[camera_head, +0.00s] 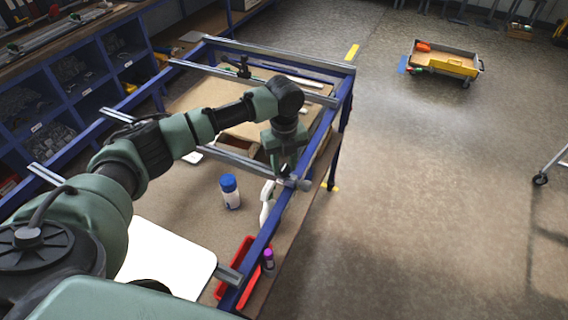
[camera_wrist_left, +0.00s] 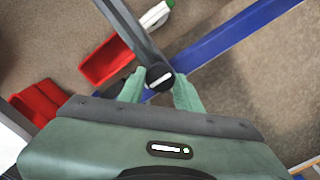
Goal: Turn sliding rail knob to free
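The sliding rail (camera_head: 240,160) is a grey bar across the blue frame. Its end carries a small round knob (camera_head: 303,185). In the left wrist view the knob (camera_wrist_left: 159,77) is dark with a white bar mark on its face. My left gripper (camera_head: 289,174) points down at this rail end. In the left wrist view the green fingers of my left gripper (camera_wrist_left: 160,88) are apart, one on each side of the knob. Whether they touch it I cannot tell. My right gripper is not in view.
Below the rail, a blue-capped white bottle (camera_head: 230,192), a white spray bottle (camera_head: 267,202) and a red tray (camera_head: 236,270) stand on the bench. Blue frame bars (camera_head: 285,205) run beside the gripper. A small yellow-sided cart (camera_head: 445,63) stands on open floor at right.

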